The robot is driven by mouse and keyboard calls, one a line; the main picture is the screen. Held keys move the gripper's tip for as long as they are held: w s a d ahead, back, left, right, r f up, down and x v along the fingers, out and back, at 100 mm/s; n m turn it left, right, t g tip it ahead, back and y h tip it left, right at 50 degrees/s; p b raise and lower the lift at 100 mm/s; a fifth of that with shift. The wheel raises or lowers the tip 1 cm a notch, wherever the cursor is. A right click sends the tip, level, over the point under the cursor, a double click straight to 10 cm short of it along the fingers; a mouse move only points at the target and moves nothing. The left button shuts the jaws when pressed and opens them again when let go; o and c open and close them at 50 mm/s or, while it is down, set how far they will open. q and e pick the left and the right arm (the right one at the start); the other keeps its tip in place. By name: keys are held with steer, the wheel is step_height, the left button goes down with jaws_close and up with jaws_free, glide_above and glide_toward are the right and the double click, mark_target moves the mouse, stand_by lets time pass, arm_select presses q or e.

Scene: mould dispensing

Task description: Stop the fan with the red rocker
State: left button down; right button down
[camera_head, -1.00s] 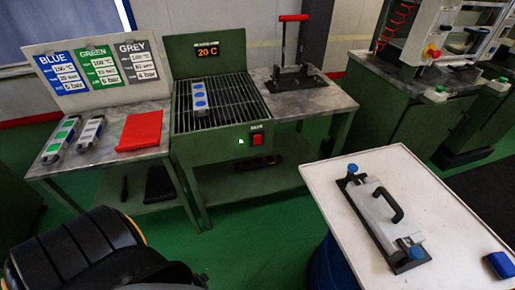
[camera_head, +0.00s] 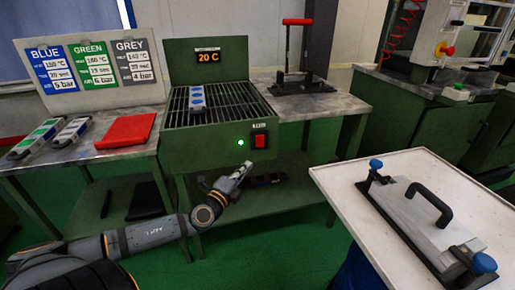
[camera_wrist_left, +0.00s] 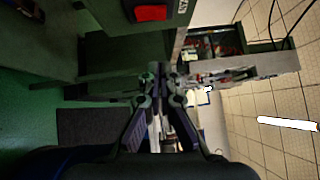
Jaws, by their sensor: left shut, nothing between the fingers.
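The red rocker (camera_head: 259,141) is on the front panel of the green cooling bench (camera_head: 212,150), right of a lit green lamp (camera_head: 240,142). It also shows at the top of the left wrist view (camera_wrist_left: 151,13). My left gripper (camera_head: 246,167) is shut and empty, just below and slightly left of the rocker, apart from it in the picture. Its closed fingers (camera_wrist_left: 157,76) point forward in the left wrist view. The fan itself is hidden inside the bench. The display (camera_head: 208,57) above the grille reads 20 C. My right gripper is not in view.
A mould with blue marks (camera_head: 196,98) lies on the grille (camera_head: 225,101). A hand press (camera_head: 300,82) stands at right. A white table (camera_head: 345,181) with a clamped plate (camera_head: 425,220) stands front right.

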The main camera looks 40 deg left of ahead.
mark_target(263, 139)
arm_select(q)
steer(key=shift+w, duration=0.1)
